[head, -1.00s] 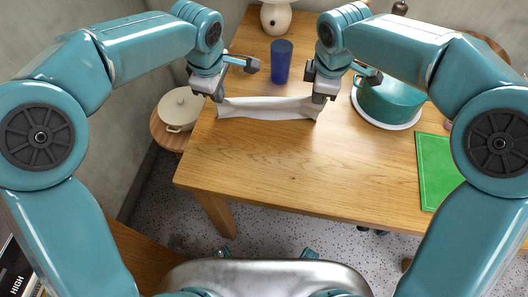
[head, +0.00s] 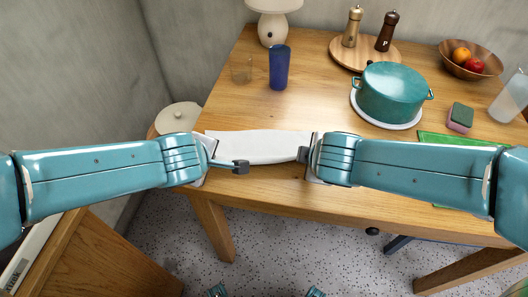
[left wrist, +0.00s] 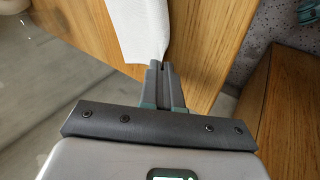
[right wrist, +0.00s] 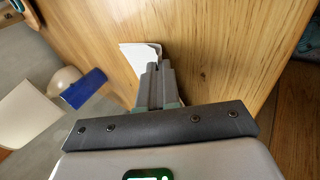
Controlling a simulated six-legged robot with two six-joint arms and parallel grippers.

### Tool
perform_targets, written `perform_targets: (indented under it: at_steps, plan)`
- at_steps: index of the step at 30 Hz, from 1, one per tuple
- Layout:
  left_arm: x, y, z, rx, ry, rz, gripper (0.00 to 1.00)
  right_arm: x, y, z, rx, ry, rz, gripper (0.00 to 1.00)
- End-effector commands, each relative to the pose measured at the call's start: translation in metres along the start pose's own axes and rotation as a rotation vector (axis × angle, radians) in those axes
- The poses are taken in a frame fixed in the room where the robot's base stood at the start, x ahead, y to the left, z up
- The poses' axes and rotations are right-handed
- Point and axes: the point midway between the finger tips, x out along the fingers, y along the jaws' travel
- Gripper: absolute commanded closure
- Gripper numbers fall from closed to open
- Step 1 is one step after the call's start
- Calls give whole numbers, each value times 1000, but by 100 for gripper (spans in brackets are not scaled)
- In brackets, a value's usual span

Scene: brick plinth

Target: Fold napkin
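The white napkin (head: 258,147) is stretched as a strip between my two grippers, near the front edge of the wooden table. Whether it touches the tabletop is unclear. My left gripper (left wrist: 160,66) has its fingers together on the napkin's left end, which narrows at the fingertips in the left wrist view (left wrist: 142,30). My right gripper (right wrist: 157,68) also has its fingers together, with a white napkin corner (right wrist: 138,56) at their tips.
Behind the napkin stand a blue cup (head: 279,68), a small clear glass (head: 241,69) and a lamp (head: 272,25). A teal pot (head: 394,90) is to the right, near a sponge (head: 460,117) and a green board (head: 440,139). The tabletop (head: 310,108) between napkin and cup is clear.

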Motion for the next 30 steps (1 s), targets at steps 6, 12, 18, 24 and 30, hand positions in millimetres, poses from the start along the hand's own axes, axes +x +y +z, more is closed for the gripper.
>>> perform_targets:
  at_steps: [6,12,18,24,30]
  plan:
    - [6,-9,2,13,22,48,100,6,-9,2,9,8,52,100]
    - [6,-10,2,16,25,60,100,6,-10,2,12,12,65,100]
    - [6,-10,2,15,25,60,88,6,-10,2,12,12,65,88]
    - [6,-10,2,15,25,60,53,6,-10,2,13,11,65,53]
    - [5,-12,2,15,25,60,53,5,-11,2,13,11,64,53]
